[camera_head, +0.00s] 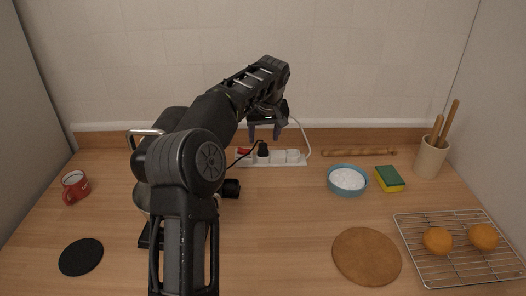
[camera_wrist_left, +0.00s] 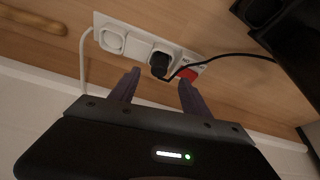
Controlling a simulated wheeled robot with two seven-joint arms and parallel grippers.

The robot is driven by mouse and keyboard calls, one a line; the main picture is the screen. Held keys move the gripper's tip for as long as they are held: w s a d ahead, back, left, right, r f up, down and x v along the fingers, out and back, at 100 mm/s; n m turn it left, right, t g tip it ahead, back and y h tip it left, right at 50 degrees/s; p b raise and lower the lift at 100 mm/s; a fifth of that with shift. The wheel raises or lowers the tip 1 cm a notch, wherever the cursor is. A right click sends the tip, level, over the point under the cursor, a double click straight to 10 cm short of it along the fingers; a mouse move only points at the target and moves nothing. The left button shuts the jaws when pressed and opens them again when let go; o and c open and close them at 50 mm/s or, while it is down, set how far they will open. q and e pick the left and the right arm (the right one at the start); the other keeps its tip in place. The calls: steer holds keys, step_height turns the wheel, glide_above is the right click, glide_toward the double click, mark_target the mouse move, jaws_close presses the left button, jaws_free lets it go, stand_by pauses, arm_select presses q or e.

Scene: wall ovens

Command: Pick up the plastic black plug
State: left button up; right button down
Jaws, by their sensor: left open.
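The black plug (camera_head: 263,149) sits in a socket of a white power strip (camera_head: 280,158) near the back wall in the head view. It also shows in the left wrist view as a dark plug (camera_wrist_left: 159,64) with a black cord leading right. My left gripper (camera_head: 265,135) is open above the strip. In the left wrist view its two fingertips (camera_wrist_left: 158,76) stand apart, one on each side of the plug, which shows just beyond them. They appear empty. My right gripper is not in view.
A red switch (camera_wrist_left: 188,74) is beside the plug on the strip. A blue bowl (camera_head: 347,180), a sponge (camera_head: 390,179) and a rolling pin (camera_head: 358,152) lie to the right. My arm hides part of the counter's left middle.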

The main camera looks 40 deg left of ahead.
mark_target(263, 145)
arm_select(q)
steer(key=x, duration=0.4)
steer(key=shift+w+f+p, duration=0.15)
steer(key=shift+f+p, duration=0.2)
steer(key=shift+p, duration=0.05)
steer(key=shift+c, duration=0.2)
jaws_close()
stand_by(0.4)
